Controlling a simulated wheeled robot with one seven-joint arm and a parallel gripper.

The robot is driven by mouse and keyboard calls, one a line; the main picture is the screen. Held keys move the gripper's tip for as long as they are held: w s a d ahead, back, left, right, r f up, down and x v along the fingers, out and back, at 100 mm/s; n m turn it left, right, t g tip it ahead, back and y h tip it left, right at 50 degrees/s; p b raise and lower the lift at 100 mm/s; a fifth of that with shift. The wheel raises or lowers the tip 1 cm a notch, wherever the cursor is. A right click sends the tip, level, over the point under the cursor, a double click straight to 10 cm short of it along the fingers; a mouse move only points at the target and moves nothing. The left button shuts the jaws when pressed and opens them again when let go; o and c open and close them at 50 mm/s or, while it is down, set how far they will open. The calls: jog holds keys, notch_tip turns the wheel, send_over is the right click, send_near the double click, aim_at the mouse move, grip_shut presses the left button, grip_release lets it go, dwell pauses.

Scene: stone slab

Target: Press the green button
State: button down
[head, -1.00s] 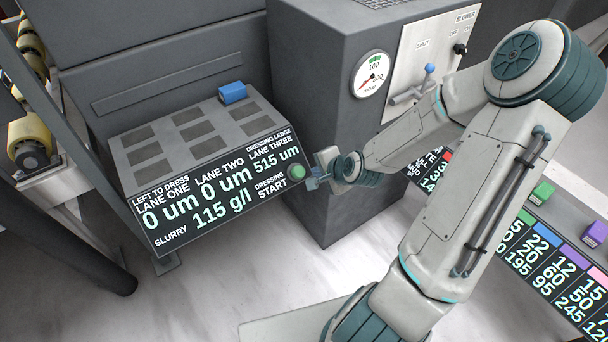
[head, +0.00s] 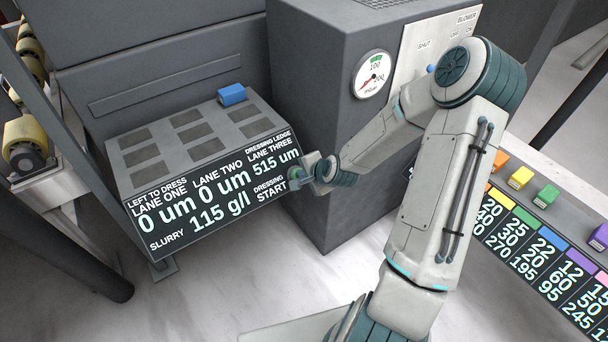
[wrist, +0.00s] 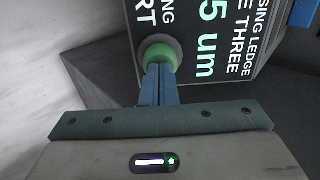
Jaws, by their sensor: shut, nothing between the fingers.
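The green button (wrist: 158,56) sits in a grey ring at the end of the dark display panel (head: 205,215), beside the words "DRESSING START". My gripper (wrist: 158,84) is shut and empty. In the wrist view its blue fingertips lie over the lower part of the button; whether they touch it or press it in, I cannot tell. In the head view my gripper (head: 294,180) is at the right end of the panel and hides most of the button.
A blue block (head: 232,95) lies on the ledge with dark square pads. A dark cabinet with a round gauge (head: 375,75) stands right behind my arm. A lower display with coloured blocks (head: 548,195) is at the right. Pale floor is clear below the panel.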

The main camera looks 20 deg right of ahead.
jog(key=shift+b+x, duration=0.6)
jog(key=shift+x, duration=0.2)
jog(key=shift+f, duration=0.1)
jog(key=p+v, duration=0.5)
jog(key=v, duration=0.9)
jog(key=shift+r+p, duration=0.25)
jog(key=shift+p, duration=0.1)
